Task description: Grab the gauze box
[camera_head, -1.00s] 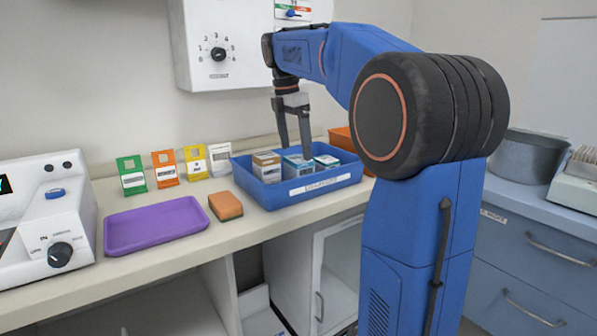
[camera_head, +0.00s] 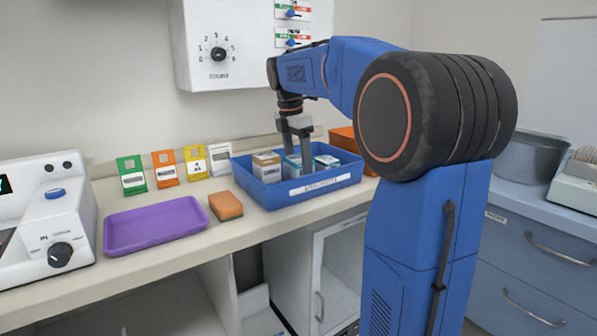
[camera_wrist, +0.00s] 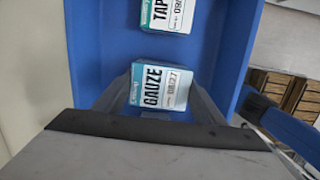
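The gauze box (camera_wrist: 163,88) is a small white and teal carton with "GAUZE" on its top. It sits in the blue bin (camera_head: 275,198) on the counter, between a tan-topped carton and the tape box. My gripper (camera_head: 298,160) points down into the bin with its two fingers apart. In the wrist view one finger stands on each side of the gauze box, close to its sides. I see no clear grip on it, and the fingertips are partly hidden by the box and its neighbours.
The tape box (camera_wrist: 170,12) and the tan-topped carton (camera_head: 266,166) share the bin. An orange bin (camera_head: 344,138) stands behind it to the right. A sponge (camera_head: 225,206) and purple tray (camera_head: 153,225) lie to the left. A wall unit (camera_head: 222,45) hangs behind the arm.

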